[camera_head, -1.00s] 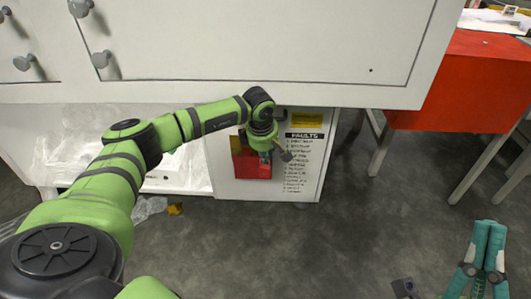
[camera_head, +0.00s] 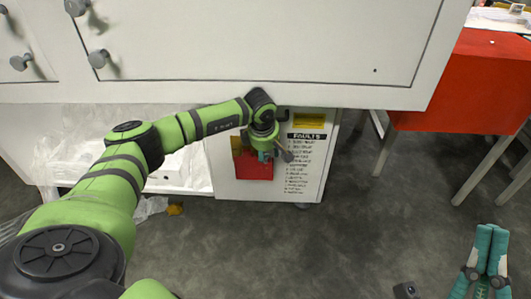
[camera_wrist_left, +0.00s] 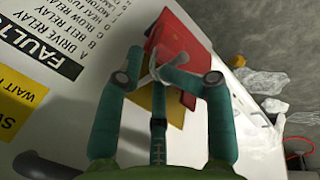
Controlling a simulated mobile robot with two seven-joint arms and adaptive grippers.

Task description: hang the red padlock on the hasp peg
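The red padlock (camera_head: 254,168) shows as a red block in front of the pale cabinet panel, by a yellow plate (camera_head: 237,143). In the left wrist view its red body (camera_wrist_left: 182,38) lies just beyond the fingertips. My left gripper (camera_head: 266,155) is at its upper right. In the left wrist view the fingertips (camera_wrist_left: 153,62) close around a light grey curved piece that looks like the shackle. I cannot make out the hasp peg or whether the shackle touches it. My right gripper (camera_head: 493,230) is low at the right, fingers together, empty.
A panel label headed FAULTS (camera_head: 305,137) and a yellow sign (camera_head: 309,120) are right of the padlock. The white cabinet (camera_head: 270,50) overhangs above. A red-topped table (camera_head: 450,85) stands at the right.

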